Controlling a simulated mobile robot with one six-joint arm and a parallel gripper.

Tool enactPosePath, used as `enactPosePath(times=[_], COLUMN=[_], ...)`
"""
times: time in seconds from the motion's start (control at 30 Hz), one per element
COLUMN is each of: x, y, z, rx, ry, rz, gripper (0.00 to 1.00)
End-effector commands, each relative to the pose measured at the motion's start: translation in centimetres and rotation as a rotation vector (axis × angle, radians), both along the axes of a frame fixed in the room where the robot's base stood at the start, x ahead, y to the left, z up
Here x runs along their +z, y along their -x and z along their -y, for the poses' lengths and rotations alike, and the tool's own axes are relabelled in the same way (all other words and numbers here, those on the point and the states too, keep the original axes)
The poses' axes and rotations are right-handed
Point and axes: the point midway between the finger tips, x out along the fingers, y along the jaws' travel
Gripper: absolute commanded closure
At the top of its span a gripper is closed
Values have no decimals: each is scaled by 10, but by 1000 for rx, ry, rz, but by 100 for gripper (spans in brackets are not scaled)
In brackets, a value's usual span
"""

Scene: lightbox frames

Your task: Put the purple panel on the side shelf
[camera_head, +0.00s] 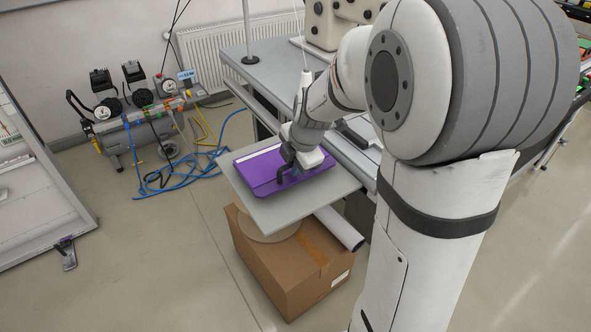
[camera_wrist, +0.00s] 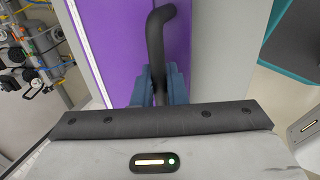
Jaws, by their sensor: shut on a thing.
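The purple panel (camera_head: 262,175) lies flat over the grey side shelf (camera_head: 329,187), with a pale strip along its far edge. Whether it rests fully on the shelf or hovers just above it, I cannot tell. My gripper (camera_head: 289,167) is at the panel's right part, shut on a dark handle (camera_wrist: 155,45) that stands up from the panel. In the wrist view the purple panel (camera_wrist: 115,50) fills the upper middle, with its white-edged strip on the left. The blue fingertips close around the handle's base, which is partly hidden.
A cardboard box (camera_head: 290,265) with a round disc and a white roll (camera_head: 340,230) stands below the shelf. The grey workbench (camera_head: 262,75) adjoins at the back right. A compressor with blue hoses (camera_head: 150,125) stands on the floor at the left. A white-framed board (camera_head: 35,190) is at far left.

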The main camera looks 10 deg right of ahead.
Motion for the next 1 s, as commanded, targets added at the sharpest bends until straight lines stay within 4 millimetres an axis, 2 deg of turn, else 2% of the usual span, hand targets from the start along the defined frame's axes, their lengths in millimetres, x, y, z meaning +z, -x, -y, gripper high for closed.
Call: enactPosePath(times=[0.13, 0.47, 0.5, 0.73, 1.0], x=[-19, -23, -23, -23, -22], y=[0, 0, 0, 0, 0], z=[1, 1, 1, 2, 2], rx=[-2, -2, -3, -3, -4], ry=[0, 0, 0, 0, 0], rz=[-2, 1, 0, 0, 0], gripper=[100, 100, 86, 68, 66])
